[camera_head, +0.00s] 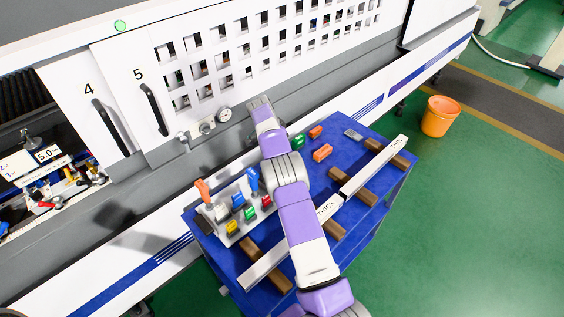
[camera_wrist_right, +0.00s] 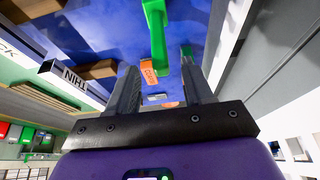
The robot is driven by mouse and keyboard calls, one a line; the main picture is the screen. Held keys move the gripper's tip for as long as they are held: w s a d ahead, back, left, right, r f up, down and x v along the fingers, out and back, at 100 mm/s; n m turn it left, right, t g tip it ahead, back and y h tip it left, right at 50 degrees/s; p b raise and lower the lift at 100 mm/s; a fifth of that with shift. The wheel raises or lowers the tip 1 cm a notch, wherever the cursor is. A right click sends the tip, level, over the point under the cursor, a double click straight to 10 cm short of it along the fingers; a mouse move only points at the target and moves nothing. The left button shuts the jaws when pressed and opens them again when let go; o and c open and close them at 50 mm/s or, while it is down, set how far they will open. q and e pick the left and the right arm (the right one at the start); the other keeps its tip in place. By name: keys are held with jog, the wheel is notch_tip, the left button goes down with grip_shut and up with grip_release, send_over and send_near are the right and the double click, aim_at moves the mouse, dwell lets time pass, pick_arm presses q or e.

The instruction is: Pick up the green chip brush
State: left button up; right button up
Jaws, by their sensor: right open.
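In the head view a green piece, which looks like the green chip brush (camera_head: 298,141), lies on the blue table top beside my right arm and is partly hidden by it. In the right wrist view a long green shape (camera_wrist_right: 155,30), apparently the brush, runs down from the top edge, and its lower end shows between the fingers. My right gripper (camera_wrist_right: 160,78) is open, its two dark fingers apart on either side of that end. I cannot tell how far away the brush is. My left gripper is not in view.
Orange blocks (camera_head: 322,153) lie near the brush on the blue table (camera_head: 340,122). A rack (camera_head: 232,238) of coloured pieces stands at the left end. A long bar labelled THICK and THIN (camera_head: 362,178) crosses brown supports. The machine wall (camera_head: 185,75) stands close behind.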

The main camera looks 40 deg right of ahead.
jog(key=x, duration=0.4)
jog(key=shift+w+f+p, duration=0.1)
jog(key=shift+f+p, duration=0.25)
jog(key=shift+r, duration=0.1)
grip_shut()
